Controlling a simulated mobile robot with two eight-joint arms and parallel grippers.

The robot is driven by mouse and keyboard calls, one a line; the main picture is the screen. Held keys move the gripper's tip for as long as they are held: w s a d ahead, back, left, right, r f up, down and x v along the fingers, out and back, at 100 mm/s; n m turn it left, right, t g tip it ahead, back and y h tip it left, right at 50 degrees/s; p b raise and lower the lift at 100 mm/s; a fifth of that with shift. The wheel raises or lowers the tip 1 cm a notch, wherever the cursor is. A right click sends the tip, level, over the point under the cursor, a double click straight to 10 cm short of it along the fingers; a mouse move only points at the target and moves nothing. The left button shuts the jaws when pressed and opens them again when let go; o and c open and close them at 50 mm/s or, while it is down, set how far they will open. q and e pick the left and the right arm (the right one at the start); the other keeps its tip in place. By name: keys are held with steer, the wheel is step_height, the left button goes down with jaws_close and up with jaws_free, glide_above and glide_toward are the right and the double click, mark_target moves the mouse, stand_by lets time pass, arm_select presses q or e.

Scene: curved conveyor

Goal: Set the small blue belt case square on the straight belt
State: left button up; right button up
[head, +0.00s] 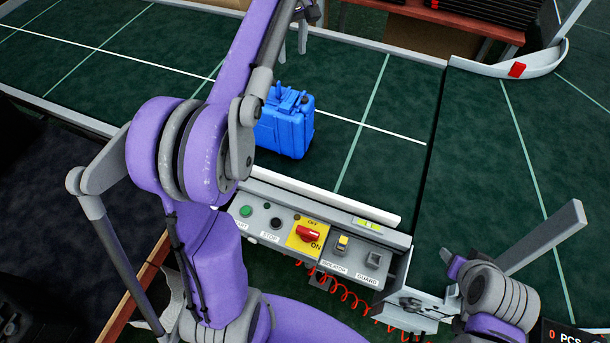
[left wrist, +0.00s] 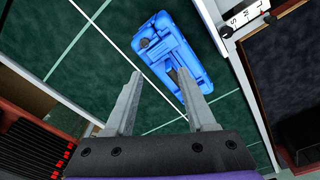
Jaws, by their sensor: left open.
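The small blue belt case (head: 287,125) stands on the dark green straight belt (head: 385,165), partly hidden behind my left arm in the head view. Its handle side faces up. In the left wrist view the case (left wrist: 172,52) looks slightly turned against the belt's painted lines. My left gripper (head: 292,48) is open and empty, beyond the case in the head view. In the left wrist view the gripper (left wrist: 158,75) has its two fingers apart, and the right finger overlaps the case's near end in the picture. Contact cannot be told.
A dark gap separates the belt from another green belt section (head: 500,170) at right. Belt right of the case is clear.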

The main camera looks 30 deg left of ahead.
arm_select(q)
steer(key=s+d+f+m+t, duration=0.3)
steer(key=s+d+f+m, duration=0.3)
steer(key=s, duration=0.5)
steer(key=s+d+f+m+t, duration=0.3)
steer(key=s+d+f+m, duration=0.3)
steer(key=s+d+f, duration=0.4)
steer(key=shift+s+f+m+h, duration=0.3)
steer(key=shift+s+m, duration=0.1)
steer(key=shift+s, duration=0.5)
steer(key=shift+s+a, duration=0.1)
steer(key=shift+a, duration=0.1)
